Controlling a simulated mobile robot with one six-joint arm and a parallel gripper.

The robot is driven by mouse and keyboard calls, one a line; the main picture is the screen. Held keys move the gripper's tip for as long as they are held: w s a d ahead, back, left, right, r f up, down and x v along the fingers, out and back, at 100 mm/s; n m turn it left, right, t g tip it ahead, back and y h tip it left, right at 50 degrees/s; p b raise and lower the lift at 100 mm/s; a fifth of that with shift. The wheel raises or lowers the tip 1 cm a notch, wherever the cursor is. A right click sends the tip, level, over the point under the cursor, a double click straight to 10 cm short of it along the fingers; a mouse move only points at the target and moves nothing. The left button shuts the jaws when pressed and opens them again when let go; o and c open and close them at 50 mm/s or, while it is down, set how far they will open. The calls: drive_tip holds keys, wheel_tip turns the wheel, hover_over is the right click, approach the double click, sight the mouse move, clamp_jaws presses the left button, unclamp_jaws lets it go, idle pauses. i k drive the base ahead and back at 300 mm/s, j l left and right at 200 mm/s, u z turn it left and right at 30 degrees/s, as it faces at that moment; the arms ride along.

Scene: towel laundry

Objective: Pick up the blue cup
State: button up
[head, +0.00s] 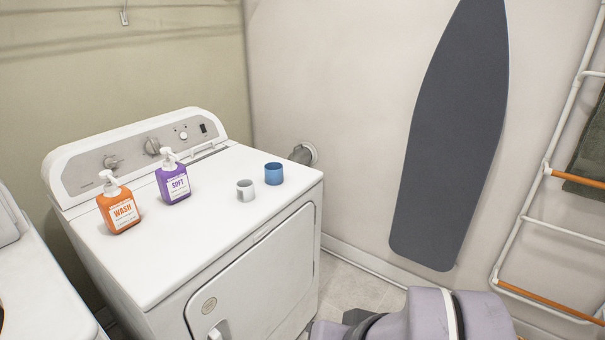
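The blue cup (273,174) stands upright on the white top of the dryer-like machine (150,262), near its back right corner. A white cup (245,190) stands just to its left and a little nearer, apart from it. Part of my arm shows at the bottom right, in front of the machine and well away from the cups. My gripper's fingers cannot be made out in this view.
An orange WASH bottle (120,208) and a purple SOFT bottle (173,183) stand left of the cups. A dark ironing board (455,130) leans on the wall. A white rack (520,215) stands at right. The machine top's front is clear.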

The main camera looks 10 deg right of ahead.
sight(274, 174)
drive_tip(key=i+l+u, duration=0.75)
drive_tip(key=l, duration=0.15)
drive_tip(key=i+l+u, duration=0.1)
drive_tip(key=l+u, duration=0.15)
drive_tip(key=i+l+u, duration=0.25)
drive_tip(key=l, duration=0.25)
drive_tip(key=k, duration=0.1)
